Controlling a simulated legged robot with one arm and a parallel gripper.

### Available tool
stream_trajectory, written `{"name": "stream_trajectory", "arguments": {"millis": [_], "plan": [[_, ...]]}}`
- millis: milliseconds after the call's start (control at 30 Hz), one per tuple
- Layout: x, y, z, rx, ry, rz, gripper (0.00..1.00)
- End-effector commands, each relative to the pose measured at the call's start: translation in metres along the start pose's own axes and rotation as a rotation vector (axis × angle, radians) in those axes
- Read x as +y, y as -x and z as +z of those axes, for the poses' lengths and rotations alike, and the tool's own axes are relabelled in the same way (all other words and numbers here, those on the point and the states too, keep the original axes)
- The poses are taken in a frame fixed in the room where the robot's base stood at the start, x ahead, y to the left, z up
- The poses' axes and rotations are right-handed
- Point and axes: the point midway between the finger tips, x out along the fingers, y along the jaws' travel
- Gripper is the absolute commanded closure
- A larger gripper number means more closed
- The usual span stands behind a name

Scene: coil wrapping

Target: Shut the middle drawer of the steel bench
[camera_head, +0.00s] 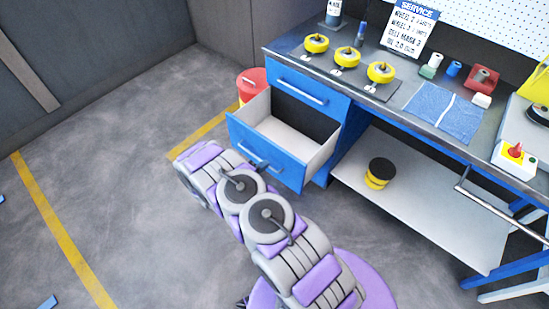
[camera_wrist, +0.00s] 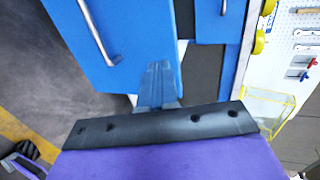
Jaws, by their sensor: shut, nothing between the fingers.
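The middle drawer (camera_head: 278,171) of the steel bench stands pulled well out, with its blue front, bar handle and pale, empty inside showing in the head view. Its blue front (camera_wrist: 135,30) fills the upper left of the wrist view, handle to the left. My gripper (camera_wrist: 158,68) is shut and empty, its fingers in front of the right part of that front. Whether they touch it I cannot tell.
The top drawer (camera_head: 307,93) above is shut. A red bin (camera_head: 252,82) stands left of the bench (camera_head: 394,103). Yellow coils (camera_head: 348,57) and a blue cloth (camera_head: 443,111) lie on top. A black and yellow roll (camera_head: 379,173) sits on the lower shelf.

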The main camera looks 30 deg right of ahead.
Motion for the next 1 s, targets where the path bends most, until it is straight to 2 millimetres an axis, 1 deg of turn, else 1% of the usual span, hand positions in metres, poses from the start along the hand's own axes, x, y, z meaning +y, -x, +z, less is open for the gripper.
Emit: {"name": "stream_trajectory", "arguments": {"millis": [33, 200, 300, 400, 533, 1000], "plan": [[0.002, -0.012, -0.002, 0.005, -0.001, 0.000, 1.00], [0.000, -0.044, -0.004, 0.005, -0.003, 0.003, 1.00], [-0.005, -0.056, -0.003, 0.003, -0.002, 0.003, 1.00], [-0.008, -0.064, -0.003, 0.003, -0.001, 0.002, 1.00], [-0.011, -0.070, -0.001, 0.001, 0.001, 0.000, 1.00], [-0.012, -0.073, -0.002, 0.001, 0.001, 0.003, 1.00]]}}
